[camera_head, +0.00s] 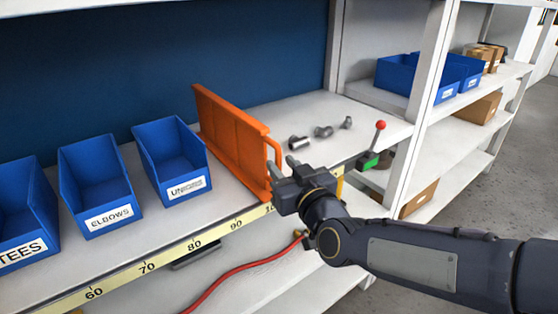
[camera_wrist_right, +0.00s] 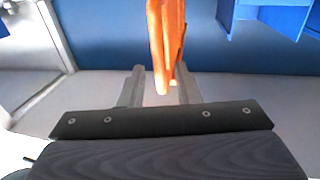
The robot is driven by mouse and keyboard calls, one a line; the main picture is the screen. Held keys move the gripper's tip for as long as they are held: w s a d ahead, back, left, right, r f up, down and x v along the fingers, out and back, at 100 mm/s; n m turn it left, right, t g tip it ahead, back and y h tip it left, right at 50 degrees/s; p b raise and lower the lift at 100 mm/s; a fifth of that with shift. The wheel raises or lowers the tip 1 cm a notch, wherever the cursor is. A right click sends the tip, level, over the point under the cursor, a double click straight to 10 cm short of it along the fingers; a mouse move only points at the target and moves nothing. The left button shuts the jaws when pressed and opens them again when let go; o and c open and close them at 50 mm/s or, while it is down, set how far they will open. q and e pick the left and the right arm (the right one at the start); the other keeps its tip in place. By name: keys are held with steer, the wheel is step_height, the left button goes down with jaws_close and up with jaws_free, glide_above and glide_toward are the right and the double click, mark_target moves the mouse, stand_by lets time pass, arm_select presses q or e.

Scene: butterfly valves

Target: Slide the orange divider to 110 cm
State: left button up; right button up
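The orange divider (camera_head: 232,138) stands upright across the shelf, with a loop handle (camera_head: 277,155) at its front edge. Its front foot is near the partly hidden mark after 90 on the yellow scale (camera_head: 192,244). My right gripper (camera_head: 284,165) is at the divider's front, by the handle. In the right wrist view my gripper's two fingers (camera_wrist_right: 160,87) are apart, and the orange divider (camera_wrist_right: 165,35) shows between and beyond them. Clear gaps show on both sides, so it is not clamped. My left gripper is not in view.
Blue bins stand left of the divider, one labelled ELBOWS (camera_head: 100,190). Several grey fittings (camera_head: 323,132) lie on the shelf to its right. A lever with a red knob (camera_head: 380,125) and green base stands by a white post (camera_head: 425,85).

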steer(key=shift+x, duration=1.45)
jaws_close()
